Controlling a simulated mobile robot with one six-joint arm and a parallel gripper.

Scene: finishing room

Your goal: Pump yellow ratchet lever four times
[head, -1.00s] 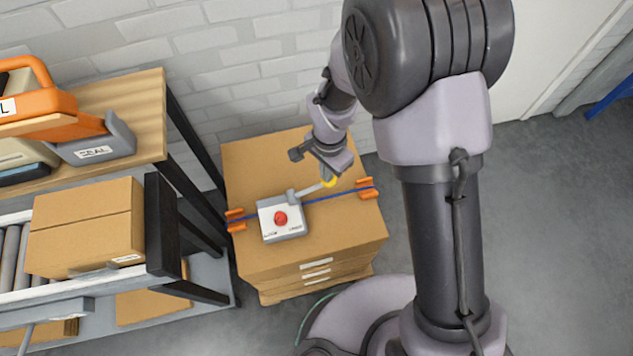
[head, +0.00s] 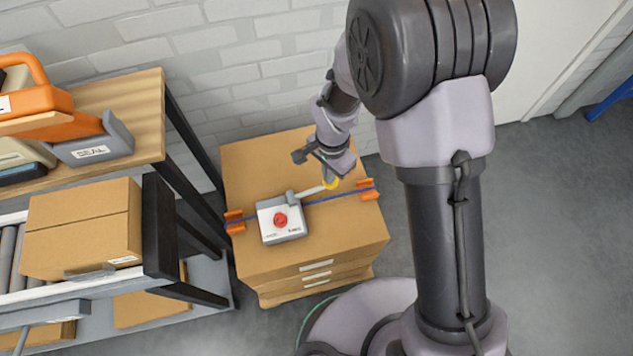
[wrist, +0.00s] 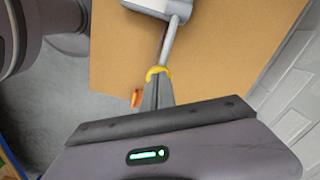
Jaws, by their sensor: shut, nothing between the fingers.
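The ratchet unit (head: 283,220) is a white and grey box with a red button, sitting on top of a cardboard stack. Its grey lever (head: 311,191) reaches right to a yellow end (head: 331,183). In the wrist view the lever (wrist: 170,40) runs down to the yellow end (wrist: 158,73). My gripper (head: 330,180) is shut and empty, its fingertips at the yellow end. In the wrist view the shut fingers (wrist: 157,86) meet the yellow end; whether they touch it or press on it I cannot tell.
A blue strap (head: 345,194) crosses the cardboard stack (head: 255,165) between orange corner guards (head: 367,189). A shelf with a wooden top (head: 135,95) and a carton (head: 85,228) stand at left. A white brick wall is behind. Grey floor (head: 560,230) is open at right.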

